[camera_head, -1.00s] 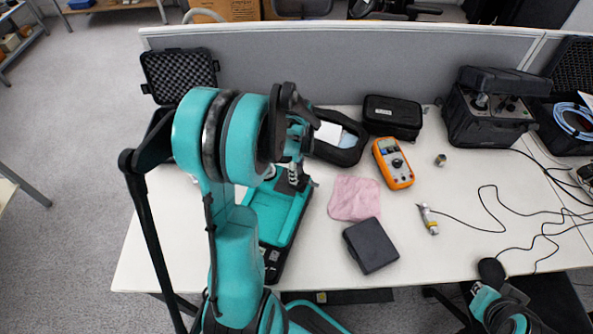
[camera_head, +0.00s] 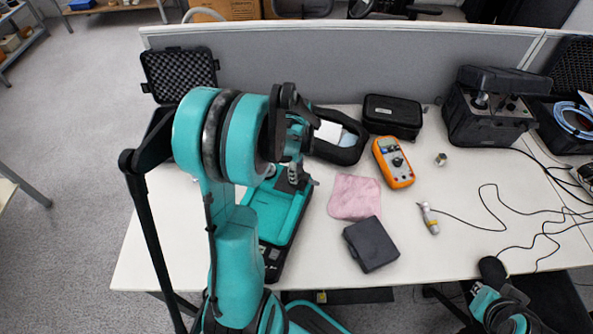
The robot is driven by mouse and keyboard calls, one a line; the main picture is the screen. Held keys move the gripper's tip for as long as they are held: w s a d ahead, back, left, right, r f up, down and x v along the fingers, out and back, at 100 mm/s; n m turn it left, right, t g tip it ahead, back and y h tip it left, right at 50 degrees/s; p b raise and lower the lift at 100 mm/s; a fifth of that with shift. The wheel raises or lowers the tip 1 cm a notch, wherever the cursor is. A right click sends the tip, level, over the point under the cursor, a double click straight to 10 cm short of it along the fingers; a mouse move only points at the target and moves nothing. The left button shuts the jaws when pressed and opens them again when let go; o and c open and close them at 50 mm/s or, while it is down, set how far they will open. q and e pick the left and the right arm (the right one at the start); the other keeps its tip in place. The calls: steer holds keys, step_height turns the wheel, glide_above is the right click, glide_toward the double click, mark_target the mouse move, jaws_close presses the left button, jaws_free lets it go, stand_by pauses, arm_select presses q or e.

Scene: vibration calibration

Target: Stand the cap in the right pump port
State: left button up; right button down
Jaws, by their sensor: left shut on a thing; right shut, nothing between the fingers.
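My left gripper (camera_head: 293,175) is above the far part of the teal tray (camera_head: 270,213) on the left half of the table. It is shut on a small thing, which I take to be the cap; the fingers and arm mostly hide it. I cannot make out the pump ports, or whether the cap touches one, behind my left arm. Only links of my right arm show at the lower right; its gripper is not in view.
A pink cloth (camera_head: 354,197), a dark box (camera_head: 371,245) and an orange multimeter (camera_head: 394,162) lie right of the tray. An open black case (camera_head: 341,150) stands behind. A wired sensor (camera_head: 429,218) and a small metal piece (camera_head: 440,160) lie farther right.

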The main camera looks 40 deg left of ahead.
arm_select(q)
steer(key=shift+s+d+f, duration=0.15)
steer(key=shift+d+f, duration=0.05)
steer(key=shift+f, duration=0.15)
jaws_close()
steer(key=o, duration=1.1)
jaws_free()
steer(key=shift+o, duration=1.4)
steer(key=shift+w+a+f, duration=0.15)
steer(key=shift+w+a, duration=0.05)
steer(key=shift+d+r, duration=0.1)
steer(key=shift+r, duration=0.1)
step_height(320, 180, up, 12)
steer(key=s+d+r+n+t, duration=0.1)
steer(key=s+d+n+t, duration=0.2)
steer(key=d+n, duration=0.4)
steer(key=s+d+n+t, duration=0.4)
steer(key=d+n, duration=0.3)
steer(key=d, duration=0.4)
steer(key=shift+s+d+r, duration=0.35)
steer(key=shift+s, duration=0.3)
